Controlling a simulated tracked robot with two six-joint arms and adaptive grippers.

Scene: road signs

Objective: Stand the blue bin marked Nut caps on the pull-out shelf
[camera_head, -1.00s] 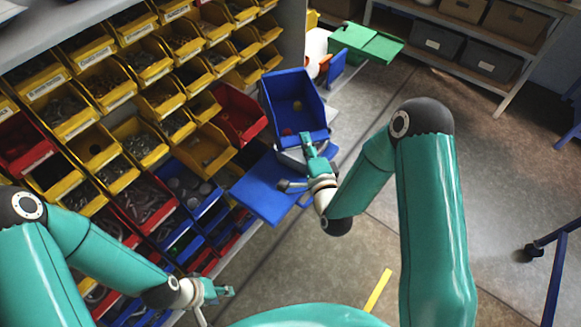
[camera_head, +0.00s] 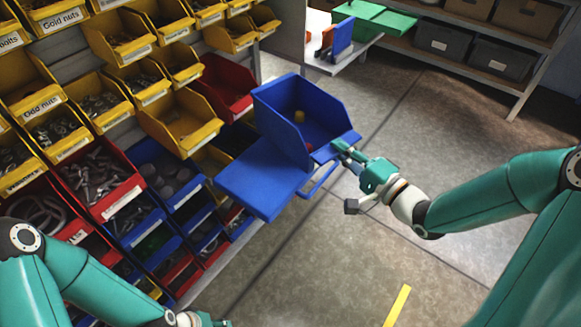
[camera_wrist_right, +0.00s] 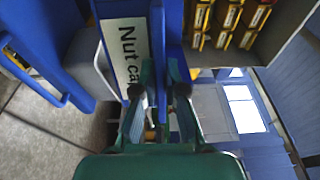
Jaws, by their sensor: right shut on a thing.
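The blue bin (camera_head: 278,125) is in the middle of the head view, its open top facing me, with a small yellow piece and a red one inside. My right gripper (camera_head: 345,153) is shut on its front edge. In the right wrist view the fingers (camera_wrist_right: 160,95) are beside the bin's white label (camera_wrist_right: 128,48), which reads "Nut ca" before a finger hides the rest. The blue pull-out shelf (camera_head: 250,185) sticks out from the rack. The bin overlaps its far part; I cannot tell whether they touch. My left gripper (camera_head: 202,320) is cut off by the bottom edge.
A rack of yellow, red and blue bins (camera_head: 180,125) fills the left. A blue handle (camera_head: 320,182) is at the shelf's front. A white ledge (camera_head: 340,62) with a green tray (camera_head: 375,17) stands behind. The floor to the right is mostly clear.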

